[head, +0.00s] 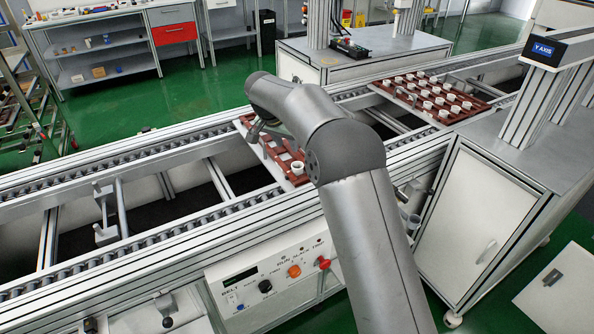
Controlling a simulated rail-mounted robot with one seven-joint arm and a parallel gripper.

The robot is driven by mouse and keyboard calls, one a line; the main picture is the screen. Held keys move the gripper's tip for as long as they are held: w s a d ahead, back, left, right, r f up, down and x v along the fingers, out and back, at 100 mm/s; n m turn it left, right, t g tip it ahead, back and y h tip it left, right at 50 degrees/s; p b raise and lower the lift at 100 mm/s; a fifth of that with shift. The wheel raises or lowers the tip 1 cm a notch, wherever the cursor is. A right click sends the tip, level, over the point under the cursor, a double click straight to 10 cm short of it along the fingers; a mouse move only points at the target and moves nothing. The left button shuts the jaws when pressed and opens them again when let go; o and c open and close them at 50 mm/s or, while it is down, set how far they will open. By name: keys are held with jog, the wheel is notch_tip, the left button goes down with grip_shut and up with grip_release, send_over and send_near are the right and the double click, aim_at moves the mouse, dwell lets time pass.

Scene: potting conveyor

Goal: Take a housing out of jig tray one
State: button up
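A red-brown jig tray (299,181) sits on the conveyor behind my arm, which hides part of it. A white cup-shaped housing (298,168) stands upright near its front end, and lighter square spots show along the tray. A second red-brown jig tray (447,122) further right holds several white housings (467,106) in rows. I cannot tell from any label which is tray one. My gripper (256,132) is over the far left part of the nearer tray, small and partly hidden by my arm. Whether its fingers are open or holding anything is unclear.
The conveyor rails (120,258) run from lower left to upper right, with an empty stretch at left. A control panel (270,277) with knobs is on the front side. A Y-axis gantry post (545,85) and white cabinet (462,222) stand at right.

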aim_at(296, 173)
jog(key=x, duration=1.1)
jog(key=shift+d+f+p, duration=0.15)
jog(key=shift+f+p, duration=0.1)
jog(key=shift+p, duration=0.15)
jog(key=c, duration=0.6)
